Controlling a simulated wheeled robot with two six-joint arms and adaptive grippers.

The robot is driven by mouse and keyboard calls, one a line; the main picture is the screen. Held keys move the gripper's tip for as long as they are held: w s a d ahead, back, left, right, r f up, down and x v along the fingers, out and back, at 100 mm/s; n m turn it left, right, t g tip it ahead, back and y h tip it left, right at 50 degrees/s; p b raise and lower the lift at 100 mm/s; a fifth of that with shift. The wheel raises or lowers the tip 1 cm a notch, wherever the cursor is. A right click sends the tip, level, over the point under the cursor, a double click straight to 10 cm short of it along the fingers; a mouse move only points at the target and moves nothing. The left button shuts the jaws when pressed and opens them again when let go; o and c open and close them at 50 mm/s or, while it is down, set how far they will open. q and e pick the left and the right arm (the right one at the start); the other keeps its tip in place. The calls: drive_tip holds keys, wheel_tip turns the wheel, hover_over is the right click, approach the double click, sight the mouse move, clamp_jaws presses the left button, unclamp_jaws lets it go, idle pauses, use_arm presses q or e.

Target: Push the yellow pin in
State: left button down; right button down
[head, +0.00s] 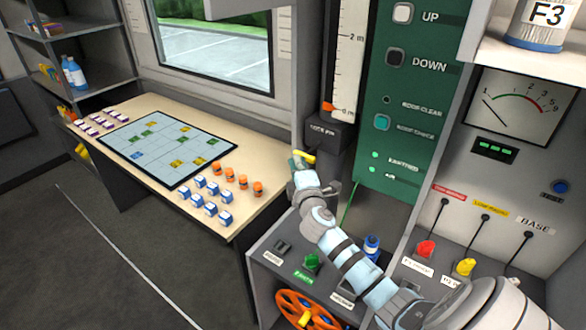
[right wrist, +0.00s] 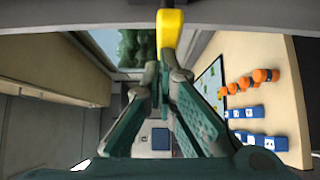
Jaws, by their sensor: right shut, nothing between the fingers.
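The yellow pin (head: 304,157) shows in the head view as a short yellow bar below a dark box labelled as a lock pin (head: 325,132). My right gripper (head: 299,163) is at the pin, its fingertips overlapping it in this view. In the right wrist view the yellow pin (right wrist: 170,30) hangs in from the top edge, just beyond the fingertips. There the right gripper (right wrist: 164,75) is shut with nothing between its fingers. I cannot tell whether the tips touch the pin. My left gripper is in neither view.
A green panel (head: 402,145) with buttons stands right of the pin. Below is a console with a green knob (head: 311,262), a blue knob (head: 372,246) and an orange wheel (head: 300,308). A table (head: 272,165) with a map board (head: 170,148) and small blocks stands left.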

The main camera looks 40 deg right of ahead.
drive_tip(key=shift+w+d, duration=0.25)
drive_tip(key=shift+d, duration=0.8)
drive_tip(key=w+a+v, duration=0.1)
drive_tip(key=a+v, duration=0.1)
drive_tip(key=v, duration=1)
drive_tip(key=shift+s+a, duration=0.2)
drive_tip(key=shift+a, duration=0.25)
drive_tip(key=shift+f, duration=0.1)
